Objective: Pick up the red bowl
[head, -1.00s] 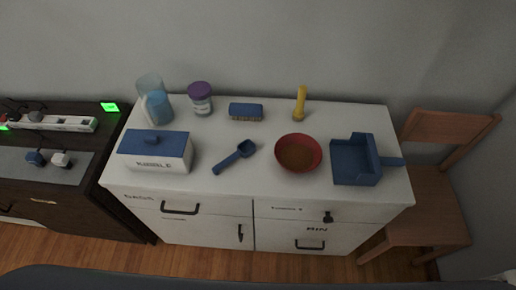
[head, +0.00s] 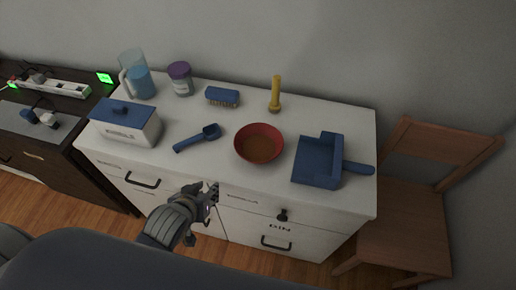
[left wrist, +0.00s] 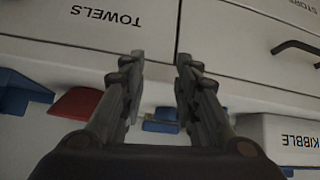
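The red bowl (head: 259,146) sits upright on the white cabinet top, right of the middle, in the head view. Part of the red bowl (left wrist: 76,103) also shows at the left of the left wrist view, partly hidden by a finger. My left gripper (head: 212,192) is in front of the cabinet's front edge, left of the bowl and nearer to me, apart from it. In the left wrist view the fingers of my left gripper (left wrist: 162,62) are spread with nothing between them. My right gripper is not in view.
A blue dustpan (head: 318,165) lies just right of the bowl, and a blue scoop (head: 198,138) lies to its left. A yellow flashlight (head: 275,95) and a blue brush (head: 222,97) are behind. A kibble box (head: 125,123) stands farther left. A wooden chair (head: 405,220) stands right.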

